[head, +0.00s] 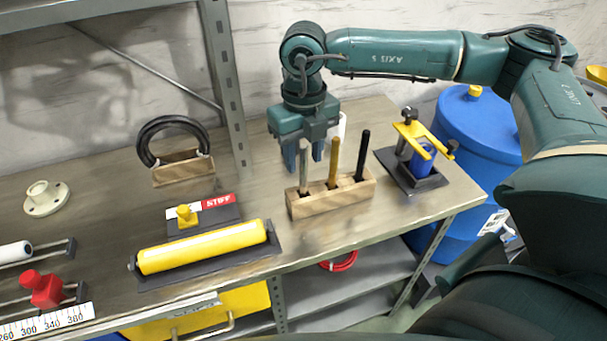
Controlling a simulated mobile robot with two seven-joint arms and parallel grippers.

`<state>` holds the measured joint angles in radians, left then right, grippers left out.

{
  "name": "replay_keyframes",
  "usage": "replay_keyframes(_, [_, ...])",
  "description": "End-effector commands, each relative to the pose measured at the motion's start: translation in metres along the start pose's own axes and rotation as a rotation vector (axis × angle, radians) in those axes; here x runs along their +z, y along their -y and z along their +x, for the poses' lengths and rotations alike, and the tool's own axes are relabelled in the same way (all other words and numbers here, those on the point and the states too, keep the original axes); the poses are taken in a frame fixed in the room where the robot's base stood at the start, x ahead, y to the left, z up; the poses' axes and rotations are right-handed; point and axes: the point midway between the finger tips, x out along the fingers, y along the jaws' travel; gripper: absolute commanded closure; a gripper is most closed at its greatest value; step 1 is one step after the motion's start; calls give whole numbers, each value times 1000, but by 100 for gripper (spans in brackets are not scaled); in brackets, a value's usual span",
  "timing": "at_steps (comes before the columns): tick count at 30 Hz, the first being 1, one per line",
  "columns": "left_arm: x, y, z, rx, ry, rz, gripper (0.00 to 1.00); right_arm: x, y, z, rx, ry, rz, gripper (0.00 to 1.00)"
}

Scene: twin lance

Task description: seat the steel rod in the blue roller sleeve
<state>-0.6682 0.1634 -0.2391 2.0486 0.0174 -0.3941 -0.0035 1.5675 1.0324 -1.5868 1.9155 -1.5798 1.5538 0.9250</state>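The steel rod (303,172) stands upright in the left hole of a wooden block (331,194), beside a brass-coloured rod (333,163) and a black rod (362,156). My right gripper (304,158) points down over the block. Its blue fingers are apart, one on each side of the steel rod's upper end in the picture, with gaps showing; how near they are in depth is hard to tell. The blue roller sleeve (422,161) stands upright in a dark fixture with a yellow clamp (415,135), right of the block. My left gripper is out of view.
A yellow roller (203,247) lies in a dark tray at the front. A black ring on a wooden stand (182,170), a white flange (45,198) and a red slider (42,289) are on the left. A blue drum (478,125) stands beyond the bench's right end.

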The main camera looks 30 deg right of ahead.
Motion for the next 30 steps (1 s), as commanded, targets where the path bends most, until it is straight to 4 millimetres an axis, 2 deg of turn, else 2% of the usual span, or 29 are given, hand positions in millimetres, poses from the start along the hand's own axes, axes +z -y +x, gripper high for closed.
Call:
replay_keyframes(4, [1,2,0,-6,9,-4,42,-1,0,14,-1,-2,-1,60])
replay_keyframes(11, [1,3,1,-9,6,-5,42,-1,-1,17,1,0,-1,60])
replay_keyframes(26, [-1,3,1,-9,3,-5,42,-1,-1,16,1,0,-1,100])
replay_keyframes(30, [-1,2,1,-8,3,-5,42,-1,-1,16,1,0,-1,100])
